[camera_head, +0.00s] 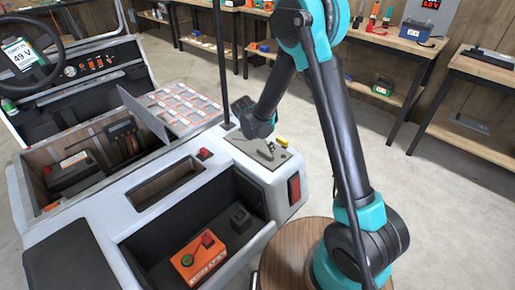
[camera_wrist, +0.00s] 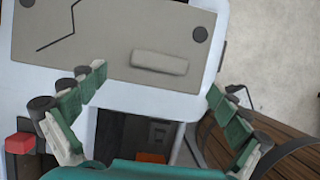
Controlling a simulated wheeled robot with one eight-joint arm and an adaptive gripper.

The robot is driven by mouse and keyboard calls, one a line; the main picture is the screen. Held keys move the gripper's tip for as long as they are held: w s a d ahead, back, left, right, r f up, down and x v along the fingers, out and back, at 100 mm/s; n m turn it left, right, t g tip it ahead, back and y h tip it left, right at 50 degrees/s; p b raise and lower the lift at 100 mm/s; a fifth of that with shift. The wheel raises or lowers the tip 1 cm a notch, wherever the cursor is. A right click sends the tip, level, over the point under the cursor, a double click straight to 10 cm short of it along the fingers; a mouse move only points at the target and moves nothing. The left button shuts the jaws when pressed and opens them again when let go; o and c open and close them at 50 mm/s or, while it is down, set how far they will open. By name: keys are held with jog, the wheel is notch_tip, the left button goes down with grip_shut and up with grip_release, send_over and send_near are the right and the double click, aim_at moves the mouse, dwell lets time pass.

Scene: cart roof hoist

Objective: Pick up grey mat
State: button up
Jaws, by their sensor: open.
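The grey mat (camera_wrist: 110,45) is a flat beige-grey sheet on the white cart's top. In the wrist view it has a pale raised bar, dark round spots near two corners and a thin black crooked line. In the head view the mat (camera_head: 243,146) lies on the cart's rear corner, partly covered by small items or parts I cannot make out. My gripper (camera_wrist: 157,83) is open, its green-padded fingers spread to either side near the mat's edge, with nothing between them. The bar lies just beyond the fingertips. In the head view the fingers are not clear.
The cart has an open bay with an orange box (camera_head: 199,257) and a tilted panel of cells (camera_head: 172,107). A red button (camera_head: 204,154) and a red tail light (camera_head: 294,188) are near the mat. A round wooden surface (camera_head: 285,255) stands beside the cart. Workbenches line the wall.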

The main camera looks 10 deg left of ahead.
aim_at(265, 152)
jog(key=shift+x, duration=2.75)
jog(key=shift+s, duration=0.1)
jog(key=shift+c, duration=0.5)
jog(key=c, duration=1.5)
